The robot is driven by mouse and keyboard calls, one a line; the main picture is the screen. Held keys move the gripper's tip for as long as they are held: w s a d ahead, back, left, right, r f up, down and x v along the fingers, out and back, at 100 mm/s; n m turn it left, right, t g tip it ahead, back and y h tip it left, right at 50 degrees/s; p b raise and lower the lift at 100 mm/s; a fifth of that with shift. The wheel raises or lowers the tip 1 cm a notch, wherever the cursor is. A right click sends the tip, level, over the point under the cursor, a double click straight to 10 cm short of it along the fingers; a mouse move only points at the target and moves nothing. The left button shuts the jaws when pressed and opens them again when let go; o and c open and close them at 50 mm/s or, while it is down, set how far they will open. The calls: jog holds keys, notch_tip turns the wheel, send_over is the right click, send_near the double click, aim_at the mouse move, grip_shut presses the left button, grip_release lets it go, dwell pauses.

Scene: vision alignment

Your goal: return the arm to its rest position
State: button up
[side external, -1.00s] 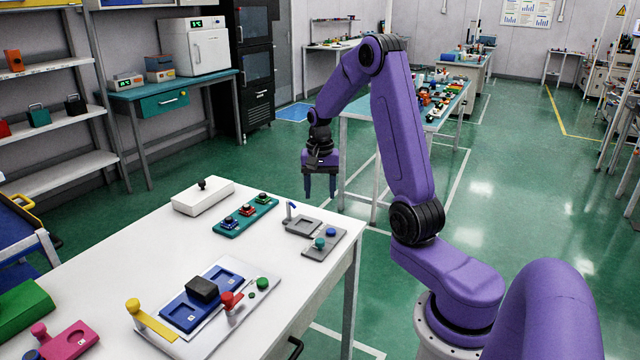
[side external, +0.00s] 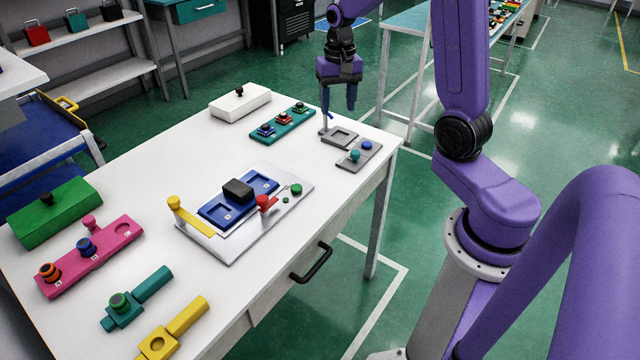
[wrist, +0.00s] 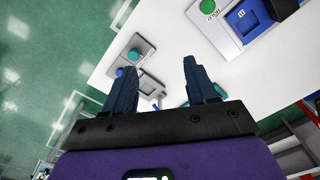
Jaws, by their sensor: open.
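My purple arm reaches over the far right part of the white table (side external: 330,215). My gripper (side external: 338,106) points down with its fingers apart, above the table's far edge by the grey fixture (side external: 341,138). In the wrist view my gripper (wrist: 150,85) is open, with nothing between the two dark blue fingers. The grey fixture also shows past the fingers in the wrist view (wrist: 150,88). I cannot tell the exact height of the fingertips above the table.
A white plate (side external: 225,245) carries a blue two-recess block (side external: 217,211) and a black block (side external: 238,190). A teal strip (side external: 283,126), white box (side external: 240,103), green box (side external: 55,212) and pink strip (side external: 90,257) lie around it. Floor is open right of the table.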

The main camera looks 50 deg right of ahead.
jog(key=s+a+r+n, duration=0.1)
jog(key=s+a+n, duration=0.35)
jog(key=a, duration=0.25)
jog(key=s+a+r+n, duration=0.1)
jog(key=s+a+n, duration=0.35)
jog(key=a, duration=0.35)
jog(key=s+a+n, duration=0.4)
jog(key=s+n, duration=0.7)
jog(key=s, duration=0.5)
jog(key=shift+s, duration=0.25)
